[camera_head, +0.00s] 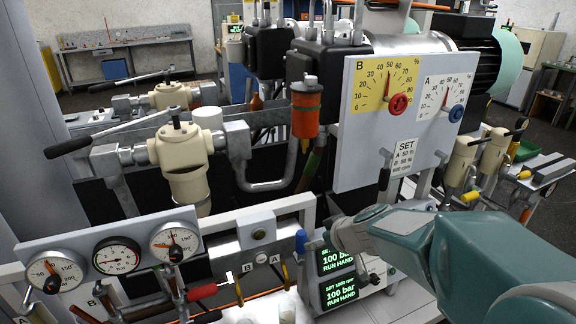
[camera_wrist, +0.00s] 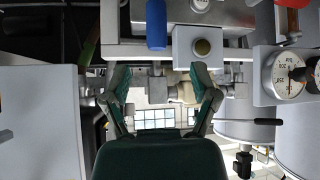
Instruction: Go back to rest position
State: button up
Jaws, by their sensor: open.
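My gripper (camera_wrist: 160,80) shows in the wrist view with its two green and grey fingers spread apart. Nothing is between the fingertips. In the head view my teal and grey arm reaches in from the right, over the display box (camera_head: 335,275) with green lettering. The fingertips cannot be made out clearly there. A blue handle (camera_head: 301,240) stands just left of the arm's end.
A panel with several gauges (camera_head: 117,255) stands at the lower left. A grey dial board (camera_head: 398,115) with a red knob (camera_head: 398,104) and a blue knob (camera_head: 456,113) stands behind the arm. Beige valves (camera_head: 180,155) and pipes crowd the left. Open floor shows only at the back.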

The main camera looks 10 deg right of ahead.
jog(key=s+d+r+m+g+h, duration=0.1)
jog(key=s+r+m+h, duration=0.1)
jog(key=s, duration=0.9)
jog(key=s+d+r+m+g+h, duration=0.1)
jog(key=s+r+m+h, duration=0.1)
jog(key=s, duration=0.8)
notch_tip(320, 180, up, 2)
jog(key=shift+s+m, duration=0.4)
jog(key=shift+m, duration=0.4)
